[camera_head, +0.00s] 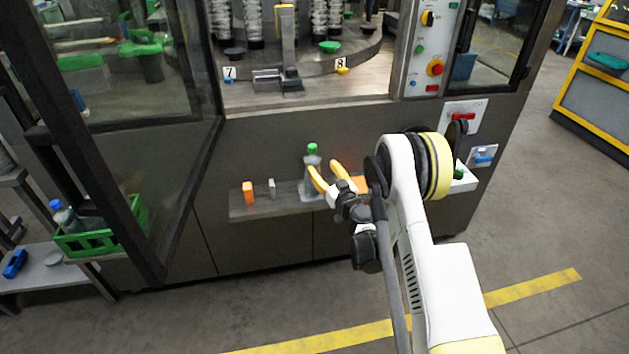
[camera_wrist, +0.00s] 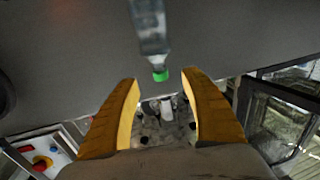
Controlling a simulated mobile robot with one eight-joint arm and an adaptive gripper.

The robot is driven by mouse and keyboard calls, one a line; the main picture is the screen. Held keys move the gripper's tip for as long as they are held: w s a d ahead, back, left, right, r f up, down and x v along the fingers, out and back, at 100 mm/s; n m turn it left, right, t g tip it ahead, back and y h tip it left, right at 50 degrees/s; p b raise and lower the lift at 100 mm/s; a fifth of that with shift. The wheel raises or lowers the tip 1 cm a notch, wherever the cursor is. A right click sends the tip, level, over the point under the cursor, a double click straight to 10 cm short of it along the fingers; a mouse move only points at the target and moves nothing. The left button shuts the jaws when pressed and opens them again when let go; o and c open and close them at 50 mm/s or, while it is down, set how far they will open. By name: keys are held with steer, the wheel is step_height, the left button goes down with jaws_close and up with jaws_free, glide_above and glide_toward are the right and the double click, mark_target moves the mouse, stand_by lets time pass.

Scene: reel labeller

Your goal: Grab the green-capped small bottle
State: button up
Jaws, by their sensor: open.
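The small clear bottle (camera_head: 311,180) with a green cap (camera_head: 312,148) stands upright on a narrow ledge at the front of the machine. In the wrist view the bottle (camera_wrist: 151,28) shows at the top centre, with its green cap (camera_wrist: 160,75) pointing down between the two fingertips in the picture. I cannot tell whether either finger touches the bottle.
An orange block (camera_head: 249,193) and a small grey block (camera_head: 272,188) stand left on the ledge (camera_head: 240,211). Another orange thing (camera_head: 361,184) is partly hidden behind my gripper. The glass door (camera_head: 110,130) stands at left, near a green crate (camera_head: 90,242) holding a blue-capped bottle (camera_head: 64,215).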

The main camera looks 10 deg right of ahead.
mark_target(314, 154)
steer(key=w, duration=0.4)
steer(key=shift+w+a+f+b, duration=0.1)
steer(key=shift+a+b, duration=0.3)
steer(key=w+b, duration=0.1)
steer(key=w, duration=0.2)
steer(key=w+b, duration=0.1)
steer(key=w, duration=0.1)
steer(key=shift+a+b, duration=0.3)
steer(key=shift+a, duration=0.1)
steer(key=shift+w+r, duration=0.2)
steer(key=shift+r, duration=0.1)
jaws_close()
